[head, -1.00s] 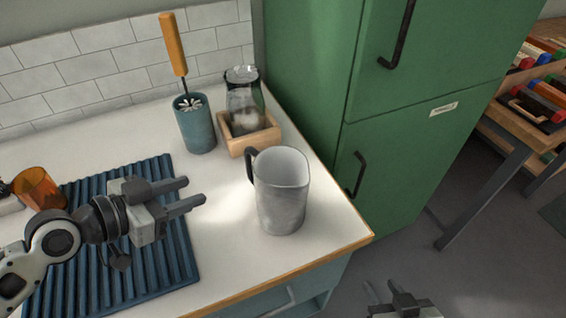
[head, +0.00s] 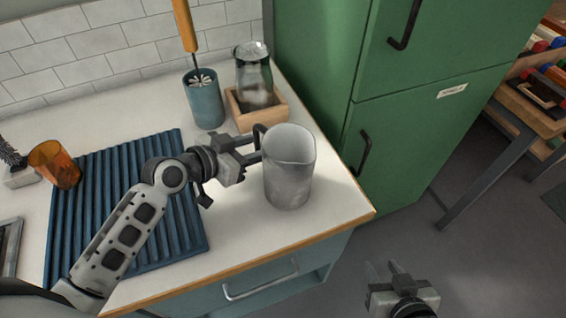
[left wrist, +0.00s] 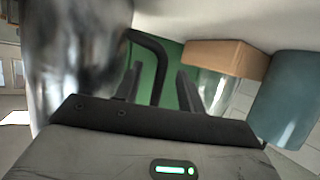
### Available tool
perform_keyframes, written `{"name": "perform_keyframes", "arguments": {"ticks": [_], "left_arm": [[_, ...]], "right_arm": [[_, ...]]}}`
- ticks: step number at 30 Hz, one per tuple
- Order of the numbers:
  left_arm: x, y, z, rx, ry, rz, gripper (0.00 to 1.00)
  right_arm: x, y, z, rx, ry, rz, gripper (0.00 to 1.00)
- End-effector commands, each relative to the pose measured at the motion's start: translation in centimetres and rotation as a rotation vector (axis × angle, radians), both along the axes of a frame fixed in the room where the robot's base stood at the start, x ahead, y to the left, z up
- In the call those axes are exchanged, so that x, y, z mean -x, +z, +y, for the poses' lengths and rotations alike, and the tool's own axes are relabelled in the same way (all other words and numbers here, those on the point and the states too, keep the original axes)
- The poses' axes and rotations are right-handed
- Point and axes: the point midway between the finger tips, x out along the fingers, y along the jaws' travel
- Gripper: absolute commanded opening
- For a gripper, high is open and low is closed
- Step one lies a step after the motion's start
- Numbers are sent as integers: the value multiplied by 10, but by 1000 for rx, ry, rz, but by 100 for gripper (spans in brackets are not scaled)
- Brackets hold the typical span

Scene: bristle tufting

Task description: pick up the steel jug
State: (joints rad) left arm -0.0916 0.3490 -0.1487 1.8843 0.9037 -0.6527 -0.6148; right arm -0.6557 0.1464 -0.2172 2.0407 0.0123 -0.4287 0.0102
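The steel jug (head: 288,172) stands upright on the counter near its right front corner, with its dark handle (head: 258,131) toward the left and back. My left gripper (head: 253,147) is open beside the jug, its fingers pointing right at the handle side. In the left wrist view the jug's shiny body (left wrist: 75,60) fills the left, and the dark handle (left wrist: 152,55) shows between the two spread fingers (left wrist: 160,88). I cannot tell whether the fingers touch it. My right gripper (head: 384,270) is empty, with its fingers apart, in front of the counter over the floor.
A wooden box (head: 270,111) with a glass carafe (head: 254,78) stands just behind the jug. A blue cup (head: 206,103) with an orange-handled brush is beside it. A ribbed blue mat (head: 100,195) and an amber glass (head: 56,164) lie left. A green fridge (head: 400,150) stands right.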

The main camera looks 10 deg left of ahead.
Motion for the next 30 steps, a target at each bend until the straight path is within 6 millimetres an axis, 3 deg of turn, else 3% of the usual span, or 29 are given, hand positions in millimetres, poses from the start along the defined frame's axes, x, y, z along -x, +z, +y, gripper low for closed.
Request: {"name": "perform_keyframes", "arguments": {"ticks": [4, 12, 17, 30], "left_arm": [[-13, -6, -8, 0, 2, 0, 39], [-15, -8, -10, -1, 1, 1, 39], [-15, -8, -10, -1, 1, 1, 0], [-16, -5, -10, 3, 2, -4, 0]], "right_arm": [[-1, 0, -2, 4, -1, 0, 36], [0, -1, -2, 6, -1, 3, 36], [1, -2, -2, 6, -2, 7, 36], [4, -4, -2, 6, -2, 15, 36]]}}
